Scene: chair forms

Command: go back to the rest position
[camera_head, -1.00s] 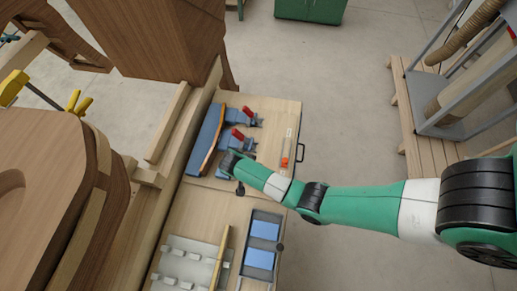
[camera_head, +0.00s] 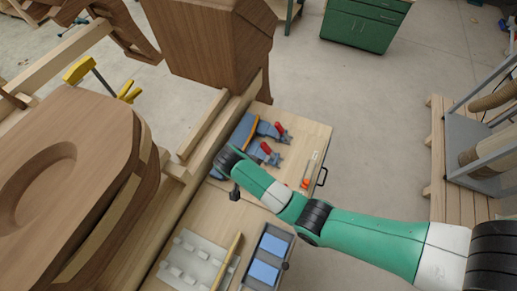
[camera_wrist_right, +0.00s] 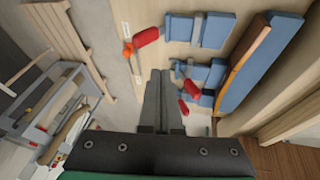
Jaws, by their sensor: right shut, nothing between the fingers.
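My right arm enters from the right in the head view. Its gripper (camera_head: 235,193) hangs over the workbench, beside the lower end of the blue curved form, and the arm hides part of that form. In the right wrist view the two fingers (camera_wrist_right: 160,80) are together, with nothing between them. The blue curved form (camera_wrist_right: 262,62) with its wooden strip and red-handled clamps (camera_wrist_right: 192,88) lies to the right of the fingers there. The form also shows in the head view (camera_head: 243,130). My left gripper is not in view.
The workbench (camera_head: 300,127) carries a grey tray with blue pads (camera_head: 268,255), a pale rack (camera_head: 190,262) and an orange-tipped tool (camera_head: 308,175). Large wooden chair parts (camera_head: 70,170) fill the left. A grey-framed machine (camera_head: 475,150) stands right. Floor (camera_head: 375,120) between is clear.

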